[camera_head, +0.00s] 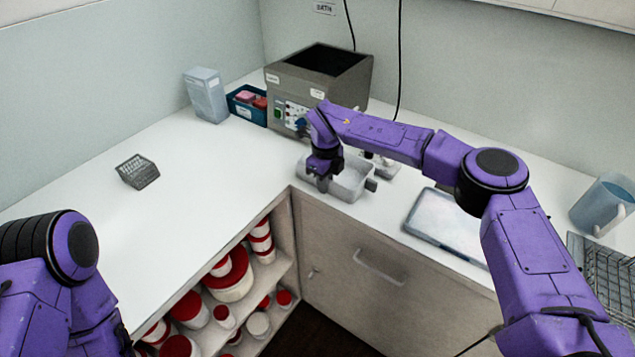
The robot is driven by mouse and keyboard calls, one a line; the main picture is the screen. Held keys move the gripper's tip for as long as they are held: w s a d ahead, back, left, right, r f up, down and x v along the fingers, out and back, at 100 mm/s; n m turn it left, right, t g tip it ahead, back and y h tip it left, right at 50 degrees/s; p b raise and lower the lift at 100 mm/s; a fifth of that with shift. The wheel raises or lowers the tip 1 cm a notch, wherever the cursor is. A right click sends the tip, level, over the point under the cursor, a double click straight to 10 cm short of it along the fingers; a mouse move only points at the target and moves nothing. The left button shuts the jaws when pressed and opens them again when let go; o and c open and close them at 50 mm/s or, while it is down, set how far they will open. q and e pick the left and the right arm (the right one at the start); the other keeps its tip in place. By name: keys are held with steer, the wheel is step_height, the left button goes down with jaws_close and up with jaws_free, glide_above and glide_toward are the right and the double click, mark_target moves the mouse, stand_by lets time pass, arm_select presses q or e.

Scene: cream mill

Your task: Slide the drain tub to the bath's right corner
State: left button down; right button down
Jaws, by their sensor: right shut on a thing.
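The drain tub (349,185) is a shallow grey-white tub on the white counter, in front of the bath and close to the counter's front edge. The bath (350,88) is a grey-brown box with a dark open top and a control panel on its front, at the back corner. My right gripper (322,183) points down at the tub's left side and is shut on its wall there. The arm hides part of the tub's back and the bath's lower right front. My left arm shows at the lower left, but its gripper is out of view.
A blue bin (246,109) with red items and a clear container (206,95) stand left of the bath. A small grey basket (138,172) sits on the left counter. A flat tray (446,222), a jug (603,204) and a wire rack (606,272) are to the right.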

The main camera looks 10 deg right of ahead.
steer(key=shift+s+d, duration=0.25)
steer(key=shift+w+a, duration=0.15)
steer(key=c, duration=1.2)
jaws_free()
steer(key=shift+o, duration=0.2)
steer(key=shift+r, duration=0.3)
step_height(320, 180, up, 10)
steer(key=b, duration=0.2)
steer(key=shift+b, duration=0.3)
steer(key=shift+a+f, duration=0.1)
